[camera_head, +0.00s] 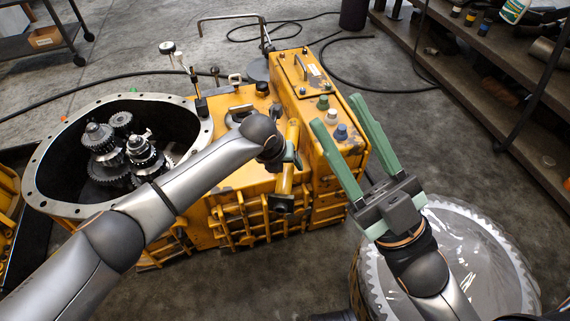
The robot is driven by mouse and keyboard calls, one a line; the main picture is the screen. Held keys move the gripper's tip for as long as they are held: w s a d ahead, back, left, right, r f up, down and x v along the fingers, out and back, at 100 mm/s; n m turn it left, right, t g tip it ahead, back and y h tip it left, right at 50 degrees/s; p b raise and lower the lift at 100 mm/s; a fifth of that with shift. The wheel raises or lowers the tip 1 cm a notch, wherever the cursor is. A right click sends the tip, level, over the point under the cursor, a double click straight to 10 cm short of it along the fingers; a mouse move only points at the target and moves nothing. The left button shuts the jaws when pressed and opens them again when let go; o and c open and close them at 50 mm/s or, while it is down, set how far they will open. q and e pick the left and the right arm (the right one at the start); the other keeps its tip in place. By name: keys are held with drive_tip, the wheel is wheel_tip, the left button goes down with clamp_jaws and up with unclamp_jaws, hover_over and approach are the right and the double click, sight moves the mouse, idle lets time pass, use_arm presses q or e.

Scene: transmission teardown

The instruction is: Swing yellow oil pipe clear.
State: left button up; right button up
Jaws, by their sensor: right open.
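The yellow oil pipe (286,181) is a short, nearly upright tube with a dark fitting at its lower end, in front of the yellow transmission housing (232,216). My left gripper (291,160) is at the pipe's middle, its green fingers on either side of the tube and shut on it. My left wrist hides part of the fingers. I cannot tell whether the pipe's ends touch the housing. My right gripper (343,112) is open and empty, its two long green fingers pointing up and left, over the housing's right side.
A round open casing (30,185) with dark gears (110,150) stands at the left. A toothed round disc (500,262) under clear wrap is at the lower right. A shelf (470,75) with bottles runs along the right.

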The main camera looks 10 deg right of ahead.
use_arm(q)
drive_tip(key=shift+o, duration=0.3)
drive_tip(key=shift+s+a+r, duration=0.1)
drive_tip(key=shift+a+r, duration=0.05)
drive_tip(key=shift+r, duration=0.2)
drive_tip(key=p+v, duration=0.4)
drive_tip(key=v, duration=0.7)
drive_tip(key=shift+r, duration=0.35)
use_arm(e)
drive_tip(key=w+m+h, duration=0.1)
drive_tip(key=h, duration=0.1)
drive_tip(key=w+m+h, duration=0.1)
drive_tip(key=w+h, duration=0.1)
drive_tip(key=shift+d+f+m, duration=0.1)
drive_tip(key=shift+d+m, duration=0.2)
drive_tip(key=shift+d, duration=0.1)
use_arm(q)
drive_tip(key=shift+s+a, duration=0.1)
drive_tip(key=shift+s, duration=0.05)
drive_tip(key=shift+a, duration=0.1)
use_arm(e)
drive_tip(key=shift+a, duration=0.1)
